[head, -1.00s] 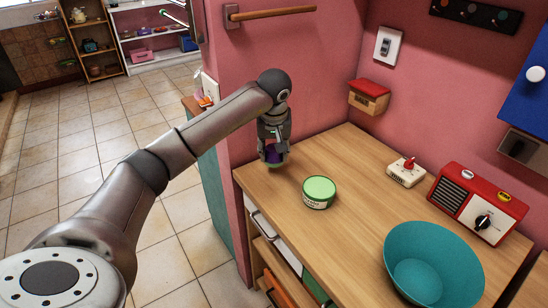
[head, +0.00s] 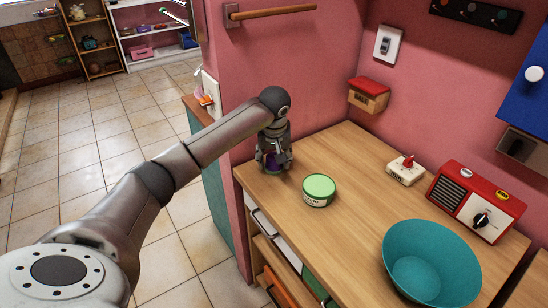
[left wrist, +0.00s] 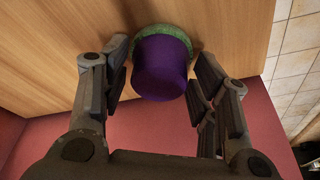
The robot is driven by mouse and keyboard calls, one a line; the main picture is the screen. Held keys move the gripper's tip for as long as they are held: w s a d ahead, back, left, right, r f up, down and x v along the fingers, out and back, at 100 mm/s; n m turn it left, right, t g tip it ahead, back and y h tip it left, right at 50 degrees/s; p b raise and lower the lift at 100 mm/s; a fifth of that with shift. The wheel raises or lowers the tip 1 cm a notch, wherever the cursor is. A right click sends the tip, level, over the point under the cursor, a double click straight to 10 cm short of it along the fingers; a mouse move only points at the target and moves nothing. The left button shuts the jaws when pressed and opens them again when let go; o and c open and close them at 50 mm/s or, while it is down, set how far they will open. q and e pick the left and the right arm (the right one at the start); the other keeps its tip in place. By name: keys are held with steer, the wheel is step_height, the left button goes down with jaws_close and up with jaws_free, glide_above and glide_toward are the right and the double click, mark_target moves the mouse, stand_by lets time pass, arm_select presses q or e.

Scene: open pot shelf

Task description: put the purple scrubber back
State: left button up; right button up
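The purple scrubber (left wrist: 160,68) has a purple body and a green rim on its far side, seen in the left wrist view. In the head view it shows as a purple patch (head: 271,163) at the left corner of the wooden counter (head: 340,228), partly hidden by my fingers. It appears to stand on the counter. My left gripper (head: 274,166) is around it from above. In the left wrist view the gripper (left wrist: 160,85) has its fingers on both sides of the scrubber, with narrow gaps. My right gripper is not in view.
A teal bowl (head: 431,264), a white timer (head: 405,170) and a red radio (head: 476,202) are farther right. The pink wall (head: 310,75) rises behind. The counter's left edge is close to the gripper.

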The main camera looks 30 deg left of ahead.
arm_select(q)
steer(key=shift+r, duration=0.1)
steer(key=shift+r, duration=0.25)
steer(key=v, duration=1.1)
steer(key=shift+s+r, duration=0.15)
steer(key=shift+r, duration=0.15)
